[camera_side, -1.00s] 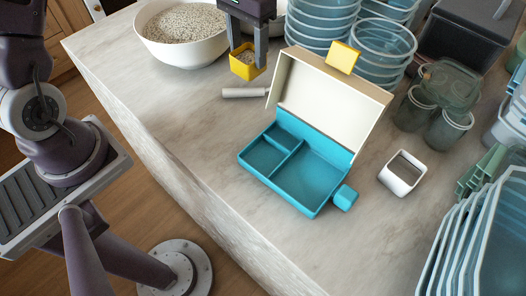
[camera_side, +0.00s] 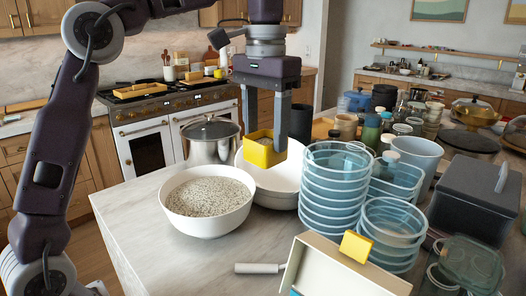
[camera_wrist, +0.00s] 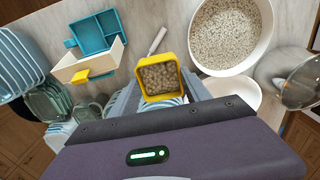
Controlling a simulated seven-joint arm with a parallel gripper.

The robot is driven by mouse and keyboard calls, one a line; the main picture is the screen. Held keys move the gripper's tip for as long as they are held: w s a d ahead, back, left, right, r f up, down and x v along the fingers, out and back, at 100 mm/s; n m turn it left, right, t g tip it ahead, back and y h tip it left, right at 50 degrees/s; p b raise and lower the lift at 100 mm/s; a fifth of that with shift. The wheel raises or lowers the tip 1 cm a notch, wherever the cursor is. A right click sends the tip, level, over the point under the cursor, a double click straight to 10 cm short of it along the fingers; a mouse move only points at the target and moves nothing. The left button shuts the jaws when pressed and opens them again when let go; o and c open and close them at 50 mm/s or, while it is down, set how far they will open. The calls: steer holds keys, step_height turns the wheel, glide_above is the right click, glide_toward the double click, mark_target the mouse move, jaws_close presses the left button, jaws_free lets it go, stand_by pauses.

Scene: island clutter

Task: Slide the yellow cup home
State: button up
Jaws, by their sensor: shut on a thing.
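My gripper (camera_side: 264,142) is shut on the yellow cup (camera_side: 262,151), with a finger on either side. It holds the cup upright, above the counter, near the bowls. In the wrist view the square yellow cup (camera_wrist: 161,96) is filled with brown pellets. The teal divided box (camera_wrist: 94,34) stands open, away from the cup, with empty compartments in view. Its cream lid (camera_side: 332,270) is raised and has a yellow latch (camera_side: 356,246). In the side view the box's body is mostly below the frame.
A white bowl of grain (camera_side: 205,228) and an empty white bowl (camera_side: 275,190) stand near the cup. Stacked blue tubs (camera_side: 330,205) rise beside them. A steel pot (camera_side: 212,145) is behind. A white handle-like rod (camera_side: 260,268) lies on the counter.

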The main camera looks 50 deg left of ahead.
steer(key=s+d, duration=1.2)
steer(key=d, duration=0.3)
step_height(320, 180, down, 18)
steer(key=shift+s, duration=0.2)
steer(key=shift+d, duration=0.1)
steer(key=shift+f, duration=3)
steer(key=shift+f, duration=1.45)
steer(key=o, duration=1.5)
steer(key=shift+c, duration=0.2)
